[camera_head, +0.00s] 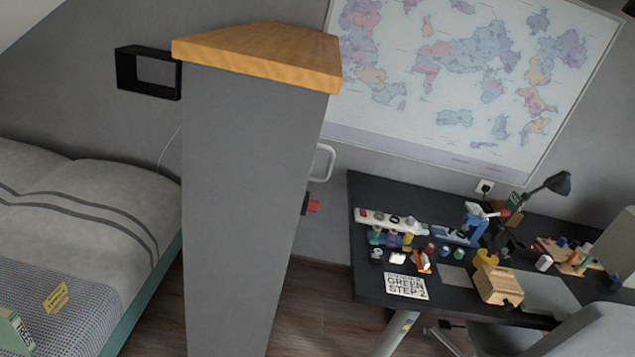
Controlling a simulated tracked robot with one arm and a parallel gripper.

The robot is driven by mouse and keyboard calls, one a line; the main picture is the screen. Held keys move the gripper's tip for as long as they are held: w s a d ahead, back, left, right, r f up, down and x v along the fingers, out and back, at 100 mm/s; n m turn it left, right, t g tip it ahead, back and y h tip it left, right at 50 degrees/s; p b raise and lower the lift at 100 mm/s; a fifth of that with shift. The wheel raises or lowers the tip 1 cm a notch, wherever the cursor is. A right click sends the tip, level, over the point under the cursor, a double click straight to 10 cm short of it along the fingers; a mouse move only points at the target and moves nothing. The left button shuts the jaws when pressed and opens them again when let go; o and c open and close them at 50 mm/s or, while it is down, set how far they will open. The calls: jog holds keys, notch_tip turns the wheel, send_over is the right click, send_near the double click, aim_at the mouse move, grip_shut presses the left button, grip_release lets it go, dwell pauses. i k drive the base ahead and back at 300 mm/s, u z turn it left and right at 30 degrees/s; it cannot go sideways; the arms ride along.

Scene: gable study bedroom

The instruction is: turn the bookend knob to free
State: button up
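I cannot make out a bookend or its knob for certain in this view. Many small items stand on the dark desk (385,280) at the right, too small to tell whether one is the bookend. My gripper does not show, so its position relative to the knob cannot be told.
A tall grey cabinet (245,200) with a wooden top (262,52) stands close in front. A white handle (322,162) shows at its right edge. A bed (90,220) is at the left, a black wall box (125,72) behind, a chair (590,335) at lower right.

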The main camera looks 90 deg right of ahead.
aim_at(314, 204)
jog(key=k, duration=0.55)
jog(key=z, duration=1.8)
jog(key=i, duration=1)
jog(key=z, duration=1.6)
jog(key=k, duration=0.6)
jog(key=u, duration=0.1)
